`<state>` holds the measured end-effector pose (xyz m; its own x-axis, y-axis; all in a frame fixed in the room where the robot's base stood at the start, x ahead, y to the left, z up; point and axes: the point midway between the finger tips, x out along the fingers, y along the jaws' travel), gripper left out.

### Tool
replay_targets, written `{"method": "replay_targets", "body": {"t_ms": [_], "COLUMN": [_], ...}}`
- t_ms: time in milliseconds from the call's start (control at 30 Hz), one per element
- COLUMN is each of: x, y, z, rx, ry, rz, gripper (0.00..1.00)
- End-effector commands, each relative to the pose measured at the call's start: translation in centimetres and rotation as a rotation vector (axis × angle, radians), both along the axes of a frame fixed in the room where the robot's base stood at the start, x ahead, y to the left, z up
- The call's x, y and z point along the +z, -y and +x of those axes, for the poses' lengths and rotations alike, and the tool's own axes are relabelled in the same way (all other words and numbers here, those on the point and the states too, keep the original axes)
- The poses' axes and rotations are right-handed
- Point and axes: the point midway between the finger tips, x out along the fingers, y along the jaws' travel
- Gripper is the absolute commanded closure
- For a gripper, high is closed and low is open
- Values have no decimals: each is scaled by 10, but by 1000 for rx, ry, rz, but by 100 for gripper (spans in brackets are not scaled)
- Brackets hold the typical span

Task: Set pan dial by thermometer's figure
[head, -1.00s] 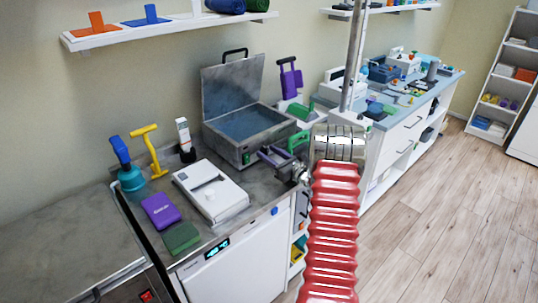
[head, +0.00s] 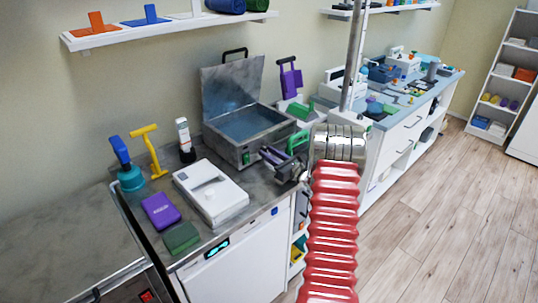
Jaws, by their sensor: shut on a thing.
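The metal pan (head: 223,146) stands on the grey counter with its lid (head: 232,88) raised and bluish water inside. A small green switch (head: 246,158) shows on its front. My gripper (head: 266,153) is at the right part of the pan's front, shut on what appears to be the pan's dial. The fingers hide the dial, so its setting cannot be read. A white upright device with a dark base (head: 185,140), perhaps the thermometer, stands left of the pan. Its figure is too small to read.
A white box-shaped device (head: 211,193), purple block (head: 160,211), green block (head: 181,238), yellow T-shaped tool (head: 150,150) and teal-based blue-handled tool (head: 129,175) stand left of my gripper. A green handle (head: 298,142) is close on its right. A shelf (head: 165,31) hangs above.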

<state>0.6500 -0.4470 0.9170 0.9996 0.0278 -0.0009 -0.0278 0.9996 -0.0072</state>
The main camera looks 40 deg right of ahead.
Motion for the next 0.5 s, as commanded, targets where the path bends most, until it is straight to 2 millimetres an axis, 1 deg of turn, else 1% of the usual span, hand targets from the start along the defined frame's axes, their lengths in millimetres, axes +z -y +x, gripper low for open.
{"method": "replay_targets", "body": {"t_ms": [267, 500], "x": [0, 0], "y": [-1, -1], "z": [0, 0], "rx": [3, 3], "ry": [3, 7], "rz": [-83, -234], "gripper": [97, 97]}}
